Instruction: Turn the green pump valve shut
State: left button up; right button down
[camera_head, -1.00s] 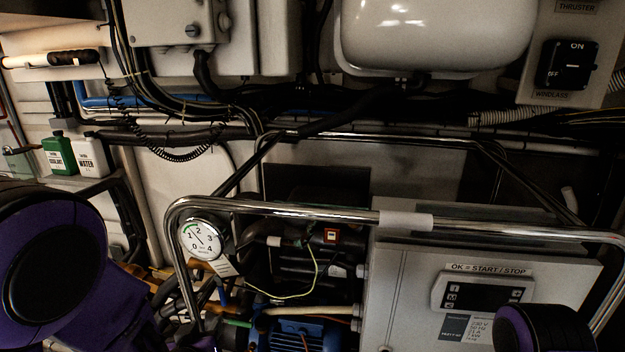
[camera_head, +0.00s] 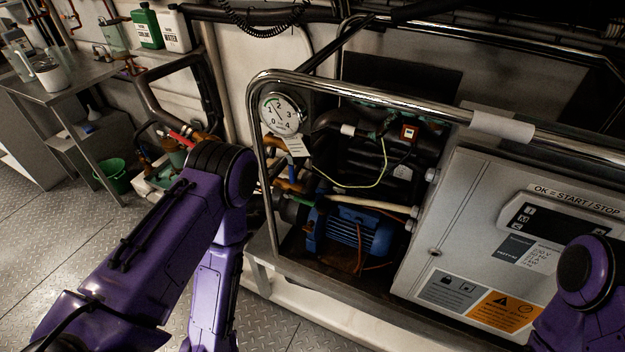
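I cannot clearly make out a green valve handle. A small green piece (camera_head: 303,200) sits at the left end of the blue pump motor (camera_head: 358,232), inside the chrome-railed frame. A pale green fitting (camera_head: 160,178) sits low among copper pipes left of the frame, partly behind my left arm; a red handle (camera_head: 178,138) is above it. My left arm's elbow is in front of the pipes and its forearm points down, out of the picture. My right arm's elbow is at the lower right. Neither gripper shows.
A grey control box (camera_head: 465,200) fills the right. A steel table (camera_head: 75,82) and a green bucket (camera_head: 112,178) stand at left. The checkered floor (camera_head: 40,240) is clear.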

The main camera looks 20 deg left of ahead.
aim_at(286, 194)
jog(key=u, duration=2.65)
jog(key=k, duration=0.7)
jog(key=z, duration=1.65)
